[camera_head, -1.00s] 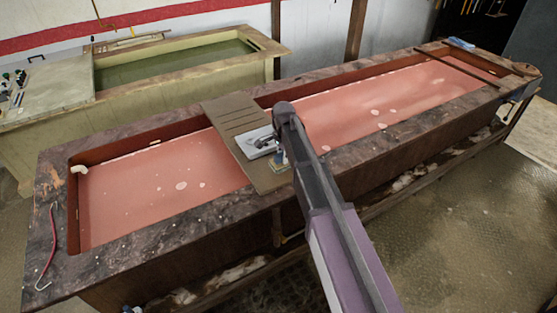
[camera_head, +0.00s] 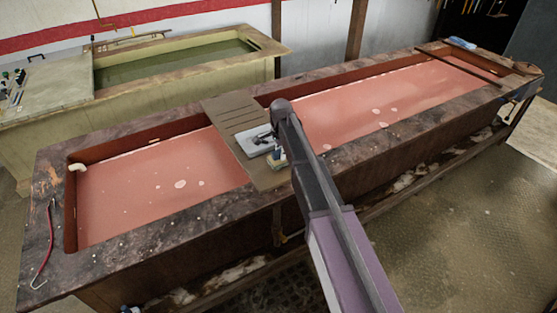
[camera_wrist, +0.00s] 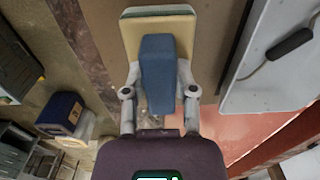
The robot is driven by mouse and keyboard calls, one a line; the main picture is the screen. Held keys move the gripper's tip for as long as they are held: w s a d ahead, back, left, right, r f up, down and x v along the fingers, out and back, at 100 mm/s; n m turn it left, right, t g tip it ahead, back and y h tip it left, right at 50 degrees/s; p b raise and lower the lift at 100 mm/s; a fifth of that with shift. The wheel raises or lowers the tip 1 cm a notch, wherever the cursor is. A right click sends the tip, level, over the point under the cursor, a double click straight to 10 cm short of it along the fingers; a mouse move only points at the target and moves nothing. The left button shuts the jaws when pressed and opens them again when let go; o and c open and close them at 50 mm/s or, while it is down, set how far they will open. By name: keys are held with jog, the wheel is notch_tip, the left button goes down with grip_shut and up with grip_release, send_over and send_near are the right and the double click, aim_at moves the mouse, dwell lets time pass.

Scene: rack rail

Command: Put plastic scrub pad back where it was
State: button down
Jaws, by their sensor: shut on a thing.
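My gripper (camera_wrist: 160,75) is shut on a blue block-shaped grip (camera_wrist: 158,72). In the head view, a small part of the pad (camera_head: 278,159) shows at the end of my arm, over the near part of the brown slatted board (camera_head: 228,108). My arm hides most of my gripper there. I cannot tell whether the pad touches the board.
A grey plate with a black handle (camera_head: 258,147) lies on the board, close left of my gripper; it also shows in the wrist view (camera_wrist: 262,82). The board bridges a long trough of pink liquid (camera_head: 160,190). A red hook (camera_head: 47,245) lies on the left rim.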

jog(key=shift+f+b, duration=0.55)
jog(key=shift+f, duration=0.35)
jog(key=shift+f, duration=0.15)
jog(key=shift+c, duration=2)
grip_release()
jog(key=shift+r, duration=0.2)
notch_tip(320, 180, up, 12)
jog(key=p, duration=1.2)
jog(key=shift+d, duration=0.1)
